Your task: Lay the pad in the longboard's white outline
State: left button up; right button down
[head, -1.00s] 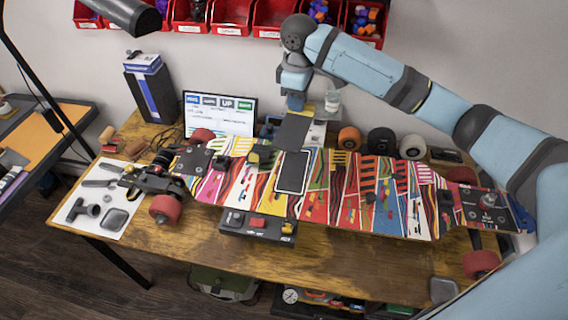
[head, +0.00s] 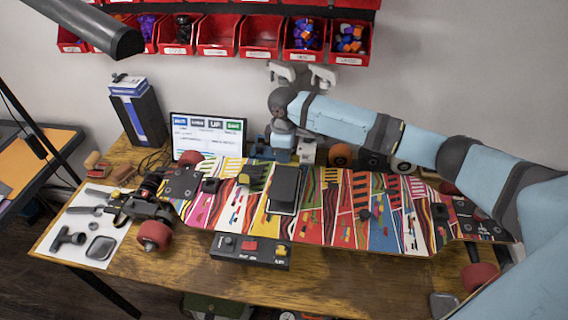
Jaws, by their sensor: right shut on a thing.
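The pad (head: 286,182) is a dark grey rectangle over the middle of the longboard (head: 335,225). It covers most of the white outline (head: 282,213), whose lower edge and part of its right side still show. I cannot tell whether the pad touches the deck or hovers just above it. My right gripper (head: 282,158) is at the pad's far edge, shut on it; the fingertips are small and partly hidden. My left gripper is not in view.
A black switch box (head: 250,250) sits at the board's near edge. Loose wheels (head: 341,155) stand behind the board. A white sheet with tools (head: 82,248) lies at the left. Red bins (head: 218,36) hang on the wall above. The table's front strip (head: 190,277) is mostly clear.

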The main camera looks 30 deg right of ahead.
notch_tip(320, 180, down, 4)
jog(key=shift+f, duration=0.1)
jog(key=shift+f, duration=0.1)
jog(key=c, duration=1.1)
grip_release()
jog(key=shift+o, duration=0.2)
notch_tip(320, 180, up, 12)
jog(key=shift+r, duration=0.15)
